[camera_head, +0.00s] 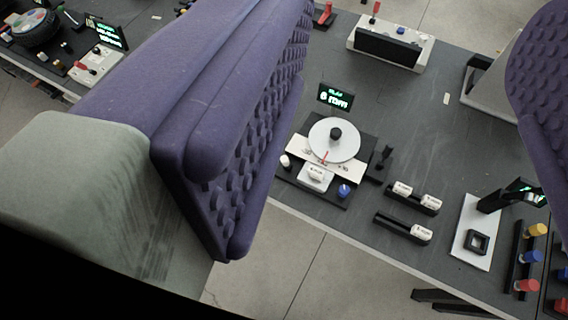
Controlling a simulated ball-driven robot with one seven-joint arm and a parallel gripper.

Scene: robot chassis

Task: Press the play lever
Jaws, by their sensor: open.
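My gripper (405,125) is open, its two purple studded fingers far apart and nothing between them. The left finger covers much of the left half; the right finger shows at the right edge. Between them, below on the dark table, sits a black device with a white round disc (352,148), a black centre knob and a small green-lit display (336,97). A small red pointer (325,156) is at the disc's front. A black lever (384,158) stands at the device's right. I see no readable play label, so I cannot tell which part is the play lever.
A white-framed box (390,43) with a red lever stands at the back. Black holders with white blocks (413,203) lie right of the device. A white plate with a square black ring (465,250) and coloured knobs (528,257) are at right. The table's front edge is below.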

